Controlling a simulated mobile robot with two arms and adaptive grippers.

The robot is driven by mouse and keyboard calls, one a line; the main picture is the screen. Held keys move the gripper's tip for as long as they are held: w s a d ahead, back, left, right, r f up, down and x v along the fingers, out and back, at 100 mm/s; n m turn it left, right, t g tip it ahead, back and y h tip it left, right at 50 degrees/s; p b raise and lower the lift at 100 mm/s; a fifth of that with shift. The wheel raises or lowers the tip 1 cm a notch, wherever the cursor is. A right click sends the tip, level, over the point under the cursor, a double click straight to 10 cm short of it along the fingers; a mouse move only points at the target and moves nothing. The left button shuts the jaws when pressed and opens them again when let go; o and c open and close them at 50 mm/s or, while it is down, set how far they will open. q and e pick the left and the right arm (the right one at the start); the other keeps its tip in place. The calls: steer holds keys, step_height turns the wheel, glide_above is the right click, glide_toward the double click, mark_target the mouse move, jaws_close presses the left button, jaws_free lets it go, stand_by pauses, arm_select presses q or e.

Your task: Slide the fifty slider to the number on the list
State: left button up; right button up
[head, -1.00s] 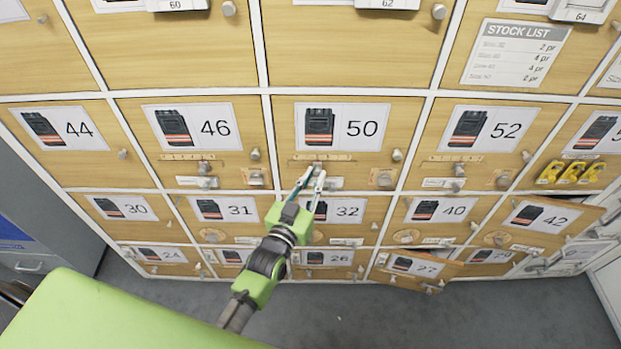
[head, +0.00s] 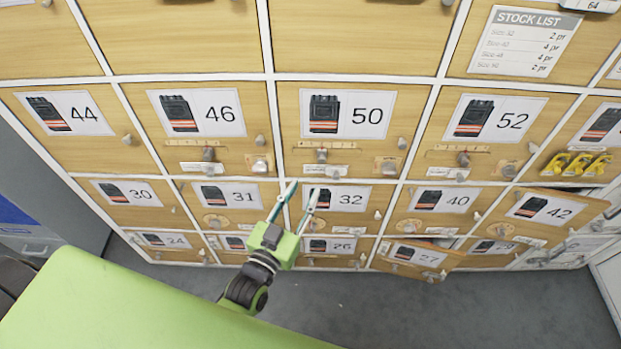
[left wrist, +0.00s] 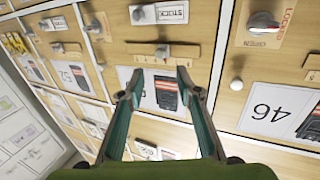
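The slider of door 50 has a small grey knob (head: 322,155) on a thin scale strip (head: 301,145), near its middle, below the card numbered 50 (head: 348,113). The scale figures are too small to read. The stock list (head: 521,42) is at upper right; its last row ends in "2 pr", but its size label is faint. My left gripper (head: 303,187) is open and empty, its tips apart from the knob and below it, in front of door 32. In the left wrist view, upside down, the open tips (left wrist: 156,75) flank a picture card, with a slider knob (left wrist: 163,52) beyond. My right gripper is not seen.
Neighbouring doors 46 (head: 220,113) and 52 (head: 512,121) carry similar sliders. Door 50 also has a round lock knob (head: 388,166). Doors 42 (head: 545,208) and 27 (head: 418,257) stand ajar at lower right. Grey floor (head: 380,310) is open below.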

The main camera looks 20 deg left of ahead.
arm_select(q)
steer(key=shift+s+a, duration=0.15)
steer(key=shift+s, duration=1)
steer(key=s+f+g, duration=0.3)
steer(key=s+f, duration=0.2)
steer(key=f, duration=0.6)
steer(key=s+f+g, duration=0.3)
steer(key=s+f, duration=0.1)
steer(key=f, duration=0.8)
steer(key=s+f+g, duration=0.3)
steer(key=s+f, duration=0.2)
steer(key=f, duration=0.6)
steer(key=s+a+f+g, duration=0.2)
steer(key=s+f, duration=0.2)
steer(key=s, duration=0.4)
steer(key=s+a+f+g+y, duration=0.1)
steer(key=s+a+f+g, duration=0.1)
steer(key=s+f, duration=0.3)
steer(key=s+a+f+m+g+y, duration=0.1)
steer(key=s+a+f+g, duration=0.2)
steer(key=s, duration=0.8)
step_height(320, 180, down, 2)
steer(key=shift+s+f+g, duration=0.1)
steer(key=shift+s+g, duration=0.15)
steer(key=shift+g, duration=0.15)
